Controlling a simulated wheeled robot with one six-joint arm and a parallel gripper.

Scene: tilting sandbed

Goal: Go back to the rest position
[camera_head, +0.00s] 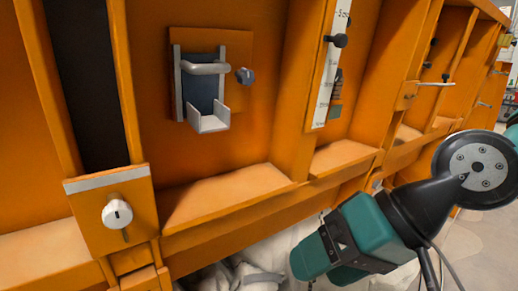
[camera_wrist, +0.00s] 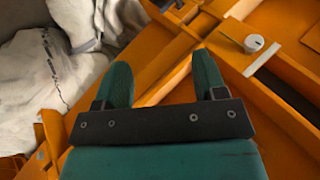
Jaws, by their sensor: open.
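My gripper (camera_wrist: 163,82) shows in the wrist view with its two teal fingers spread apart and nothing between them. Orange frame beams lie beyond the fingertips. In the head view, my arm comes in from the right and its teal gripper end hangs at the lower middle, in front of the orange sandbed frame (camera_head: 225,240). The fingertips are not clear in that view.
A grey metal holder (camera_head: 208,122) is fixed to the orange panel, with a dark knob (camera_head: 245,76) beside it. A white knob (camera_head: 117,214) sits at lower left and a scale strip (camera_head: 332,70) stands upright. White sacks (camera_wrist: 45,70) lie below the frame.

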